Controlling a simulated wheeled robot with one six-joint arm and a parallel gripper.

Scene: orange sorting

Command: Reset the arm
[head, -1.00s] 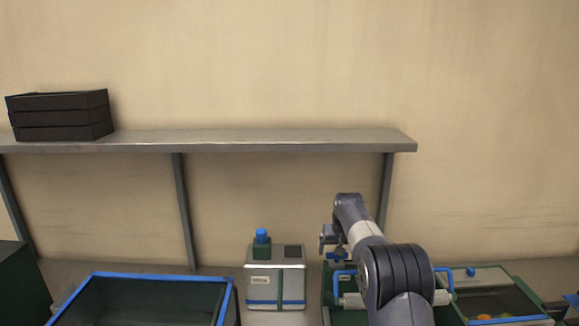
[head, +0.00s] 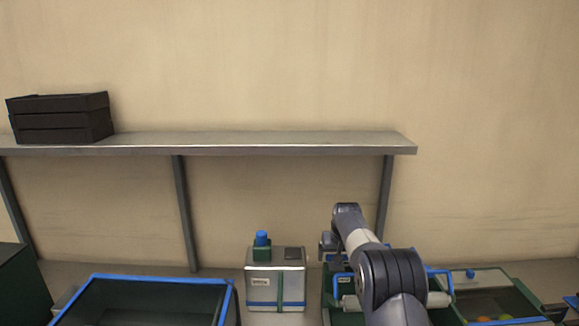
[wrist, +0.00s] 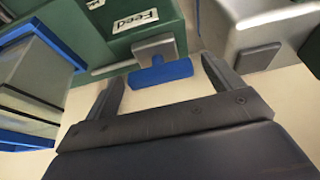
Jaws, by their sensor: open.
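My arm (head: 385,270) rises at the lower right of the head view, bent at the elbow, in front of a green machine with blue handles. A blue tab (wrist: 160,74) on the green feed machine (wrist: 125,30) appears just beyond the fingertips. I cannot tell whether the fingers touch it. In the head view the fingers are too small and hidden to make out.
A silver box with a blue knob (head: 276,279) stands left of my arm. A blue-rimmed bin (head: 150,279) is at lower left. A tray with fruit (head: 495,303) is at the right. A shelf (head: 260,145) on the wall carries a dark crate (head: 62,118).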

